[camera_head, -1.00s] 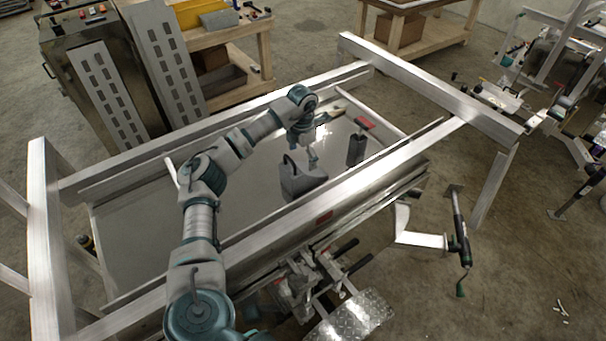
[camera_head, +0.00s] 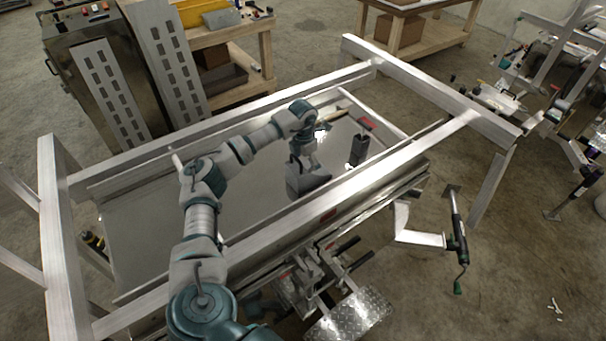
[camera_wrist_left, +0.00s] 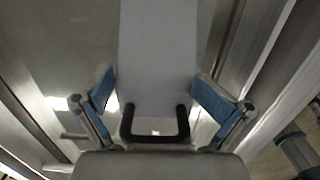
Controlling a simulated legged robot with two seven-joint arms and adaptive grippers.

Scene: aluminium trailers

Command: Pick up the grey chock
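The grey chock (camera_head: 305,186) stands on the trailer bed in the head view, close to the near side rail. My left gripper (camera_head: 303,160) is down at the chock from above and hides part of it. In the left wrist view the chock's flat grey face (camera_wrist_left: 157,50) and its black handle (camera_wrist_left: 155,135) lie between the two blue-padded fingers of my left gripper (camera_wrist_left: 152,84). The fingers are spread, one on each side, with gaps between them and the handle. My right gripper is not in view.
The aluminium trailer rails (camera_head: 290,215) enclose the bed (camera_head: 140,235) on its sides. A wooden workbench (camera_head: 230,50) and a metal cabinet (camera_head: 85,70) stand behind the trailer.

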